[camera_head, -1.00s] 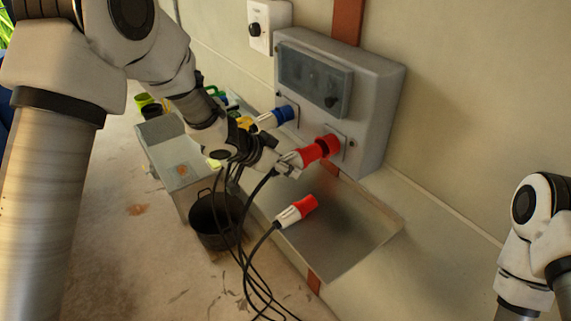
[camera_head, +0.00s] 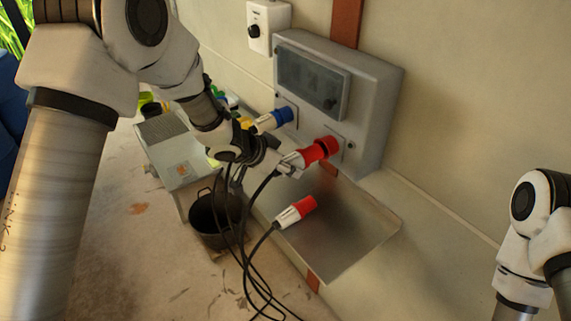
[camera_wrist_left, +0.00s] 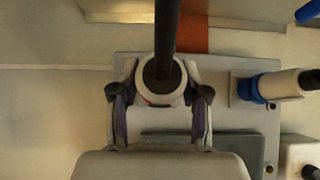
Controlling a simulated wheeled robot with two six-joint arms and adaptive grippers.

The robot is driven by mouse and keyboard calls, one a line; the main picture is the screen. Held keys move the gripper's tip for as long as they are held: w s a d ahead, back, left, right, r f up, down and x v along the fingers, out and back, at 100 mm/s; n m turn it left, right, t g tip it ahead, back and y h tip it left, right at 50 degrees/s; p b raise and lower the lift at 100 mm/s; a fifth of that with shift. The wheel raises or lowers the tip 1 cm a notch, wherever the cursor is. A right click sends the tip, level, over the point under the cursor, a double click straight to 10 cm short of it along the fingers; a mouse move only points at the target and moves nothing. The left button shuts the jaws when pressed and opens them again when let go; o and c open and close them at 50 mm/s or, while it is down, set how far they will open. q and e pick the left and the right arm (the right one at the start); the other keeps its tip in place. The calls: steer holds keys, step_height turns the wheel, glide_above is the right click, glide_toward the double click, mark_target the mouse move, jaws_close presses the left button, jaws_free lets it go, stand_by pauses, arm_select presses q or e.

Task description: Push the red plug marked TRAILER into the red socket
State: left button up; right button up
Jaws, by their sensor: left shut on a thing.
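A red plug (camera_head: 310,154) with a white rear body is held in my left gripper (camera_head: 290,166), its red end at the red socket (camera_head: 328,146) on the grey wall box. The plug and socket look in contact or nearly so; I cannot tell how deep the plug sits. In the left wrist view, both fingers (camera_wrist_left: 161,100) close around the plug's white round back (camera_wrist_left: 150,94), with the black cable toward the camera. A second red and white plug (camera_head: 297,211) lies on the metal shelf. No TRAILER marking is readable on either plug.
The grey box (camera_head: 385,105) also has a blue plug (camera_head: 274,119) at its left. A metal shelf (camera_head: 345,235) lies below. Black cables (camera_head: 247,255) hang in front, near a black bucket (camera_head: 207,218). A white switch box (camera_head: 268,25) is above left.

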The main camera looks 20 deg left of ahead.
mark_target(297, 154)
arm_select(q)
steer(key=shift+w+d+r+p, duration=0.1)
steer(key=shift+w+d+p, duration=0.65)
steer(key=shift+w+p, duration=0.3)
steer(key=shift+w+d+p, duration=0.75)
steer(key=shift+w+p, duration=0.15)
steer(key=shift+p, duration=0.2)
steer(key=o, duration=1.4)
steer(key=shift+c, duration=0.2)
